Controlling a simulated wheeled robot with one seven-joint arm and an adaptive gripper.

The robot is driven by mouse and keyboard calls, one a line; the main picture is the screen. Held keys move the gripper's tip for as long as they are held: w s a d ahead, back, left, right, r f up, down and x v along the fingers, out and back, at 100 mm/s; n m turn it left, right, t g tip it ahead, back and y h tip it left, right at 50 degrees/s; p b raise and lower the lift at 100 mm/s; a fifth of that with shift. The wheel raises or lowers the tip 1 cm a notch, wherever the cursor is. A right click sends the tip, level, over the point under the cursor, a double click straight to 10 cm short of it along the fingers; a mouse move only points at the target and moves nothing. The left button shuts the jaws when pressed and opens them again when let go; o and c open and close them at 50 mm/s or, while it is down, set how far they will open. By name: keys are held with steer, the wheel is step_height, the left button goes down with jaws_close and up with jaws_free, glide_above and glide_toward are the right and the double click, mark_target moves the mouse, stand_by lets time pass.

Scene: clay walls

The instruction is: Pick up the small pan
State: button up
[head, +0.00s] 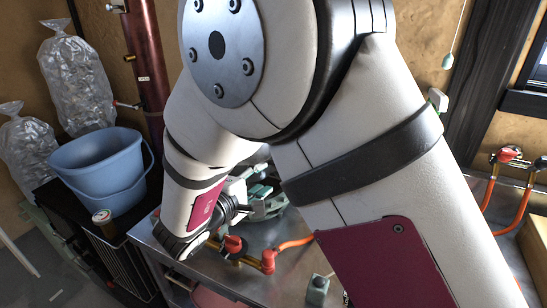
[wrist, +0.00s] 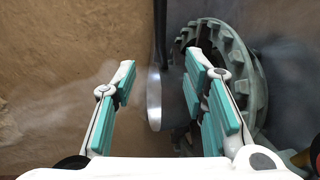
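In the wrist view, my gripper (wrist: 160,82) is open, with teal pads on both fingers. The small pan (wrist: 154,98) appears nearly edge-on between the fingers, as a bright silver rim with a dark body. Its dark handle (wrist: 160,35) runs up to the top of the picture. Neither finger clearly touches the pan; how deep it lies between them is hard to tell. The right finger overlaps the view of the pan's right side. In the head view my gripper (head: 258,192) is small and partly hidden by my arm, and I cannot make out the pan there.
A grey-green toothed burner ring (wrist: 242,65) stands close beside the right finger. In the head view, the metal counter (head: 285,270) carries orange hose and red valves (head: 233,244). A blue bucket (head: 105,175) stands at the left. A clay wall (wrist: 60,70) is behind.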

steer(key=x, duration=0.4)
steer(key=b+x, duration=0.1)
steer(key=x, duration=0.4)
steer(key=b+x, duration=0.1)
steer(key=x, duration=0.3)
steer(key=shift+w+d+f, duration=0.15)
steer(key=shift+d, duration=0.4)
jaws_close()
